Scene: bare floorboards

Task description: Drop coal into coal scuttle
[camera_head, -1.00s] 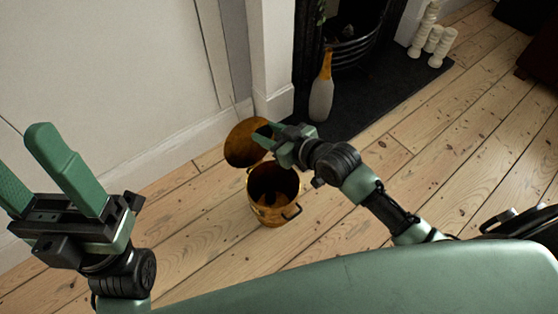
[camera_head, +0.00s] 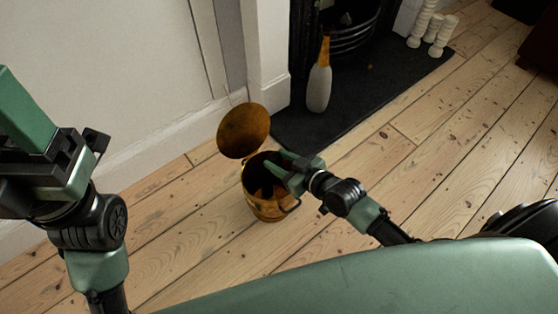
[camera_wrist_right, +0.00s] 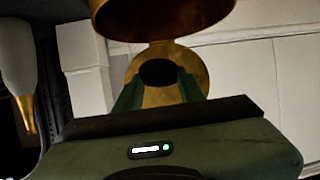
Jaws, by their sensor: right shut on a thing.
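The coal scuttle (camera_head: 268,209) is a brass bucket standing on the floorboards, its round lid (camera_head: 244,130) raised at the back. My right gripper (camera_head: 272,166) is over the scuttle's open mouth, its fingertips in front of the dark opening. In the right wrist view, the fingers (camera_wrist_right: 158,88) are shut on a dark lump of coal (camera_wrist_right: 157,72); the lid (camera_wrist_right: 196,62) is behind it and the scuttle (camera_wrist_right: 165,18) at the top edge. The coal cannot be made out in the head view. My left gripper (camera_head: 22,115) is empty at the left edge, partly out of frame.
A grey-white bottle (camera_head: 319,88) with an orange neck stands on the dark hearth (camera_head: 350,103) before the fireplace. White candles (camera_head: 436,35) stand at the back right. A white wall (camera_head: 110,75) is behind the scuttle.

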